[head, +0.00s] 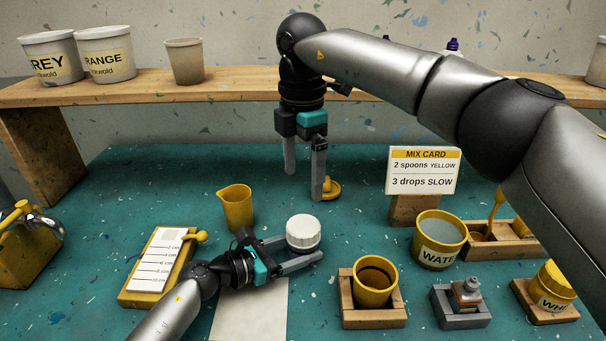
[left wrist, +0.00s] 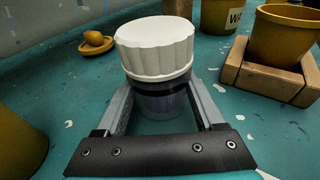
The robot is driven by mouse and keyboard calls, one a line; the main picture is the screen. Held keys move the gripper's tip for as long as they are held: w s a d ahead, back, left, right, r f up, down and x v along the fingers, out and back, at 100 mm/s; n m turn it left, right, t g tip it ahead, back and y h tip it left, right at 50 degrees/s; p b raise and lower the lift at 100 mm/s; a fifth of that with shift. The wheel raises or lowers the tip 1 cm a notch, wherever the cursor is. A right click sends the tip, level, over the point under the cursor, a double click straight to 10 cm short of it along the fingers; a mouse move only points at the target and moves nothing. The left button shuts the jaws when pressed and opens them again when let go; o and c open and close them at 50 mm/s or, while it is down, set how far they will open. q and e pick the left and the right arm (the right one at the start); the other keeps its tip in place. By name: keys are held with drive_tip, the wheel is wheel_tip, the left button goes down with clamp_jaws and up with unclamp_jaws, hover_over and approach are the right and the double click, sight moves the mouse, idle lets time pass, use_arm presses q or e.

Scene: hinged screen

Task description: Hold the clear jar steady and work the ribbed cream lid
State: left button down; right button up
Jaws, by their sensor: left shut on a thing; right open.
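The ribbed cream lid (head: 303,230) sits on top of the clear jar, which stands upright on the teal table. In the left wrist view the lid (left wrist: 155,47) covers the mouth of the jar (left wrist: 162,105), and a dark band shows under it. My left gripper (head: 293,251) is shut on the jar below the lid, one finger on each side. Most of the jar is hidden by the lid and fingers in the head view. My right gripper (head: 304,184) is open and empty, pointing down behind the jar and above it, apart from the lid.
A yellow jug (head: 236,208) stands left of the jar. A small yellow knobbed piece (head: 329,190) lies behind it. A yellow cup (head: 375,283) in a wooden holder (head: 371,318) and a water pot (head: 439,240) stand to the right. A pale sheet (head: 250,315) lies in front.

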idle(0.4)
use_arm(q)
unclamp_jaws()
drive_tip(key=shift+a, duration=0.1)
drive_tip(key=v, duration=1.2)
drive_tip(key=shift+r, duration=0.1)
